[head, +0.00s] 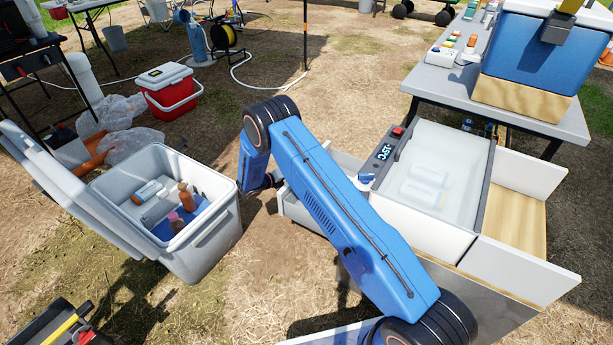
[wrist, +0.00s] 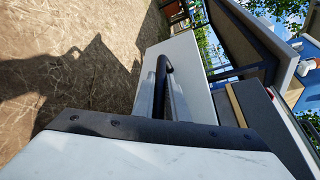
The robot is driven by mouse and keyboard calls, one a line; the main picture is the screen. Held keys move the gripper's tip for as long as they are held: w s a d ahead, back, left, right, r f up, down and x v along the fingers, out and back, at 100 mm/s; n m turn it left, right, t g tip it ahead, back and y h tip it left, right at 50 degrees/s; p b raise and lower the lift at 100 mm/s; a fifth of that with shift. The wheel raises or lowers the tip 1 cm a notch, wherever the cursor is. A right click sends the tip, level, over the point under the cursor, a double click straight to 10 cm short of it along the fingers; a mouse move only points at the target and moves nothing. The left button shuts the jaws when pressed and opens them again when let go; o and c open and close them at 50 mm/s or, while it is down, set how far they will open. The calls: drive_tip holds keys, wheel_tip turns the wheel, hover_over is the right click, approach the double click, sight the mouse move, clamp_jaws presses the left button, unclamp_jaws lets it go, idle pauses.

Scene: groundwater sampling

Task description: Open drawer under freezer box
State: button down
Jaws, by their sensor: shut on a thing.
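The freezer box (head: 430,175) has a clear frosted lid, a dark left edge and a lit "-15" display (head: 386,152). A pale drawer (head: 298,209) stands out to the left below it, partly hidden by my blue arm, so it is at least partly open. In the wrist view, the drawer's white front (wrist: 196,78) carries a dark bar handle (wrist: 166,66). My gripper (wrist: 163,96) is shut on this handle, one finger on each side. In the head view my gripper (head: 270,181) is mostly hidden beside the drawer's left end.
A grey open cooler (head: 213,240) with bottles stands on the ground to the left, with a gap before the drawer. A red cooler (head: 170,90) stands behind it. A grey table (head: 450,85) bears a blue cooler (head: 530,55) at the upper right.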

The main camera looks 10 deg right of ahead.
drive_tip(key=shift+w+a, duration=0.45)
drive_tip(key=shift+a, duration=0.05)
drive_tip(key=c, duration=2)
unclamp_jaws()
drive_tip(key=shift+c, duration=0.2)
drive_tip(key=shift+a, duration=0.1)
drive_tip(key=v, duration=0.7)
drive_tip(key=shift+s, duration=0.15)
drive_tip(key=shift+a, duration=0.1)
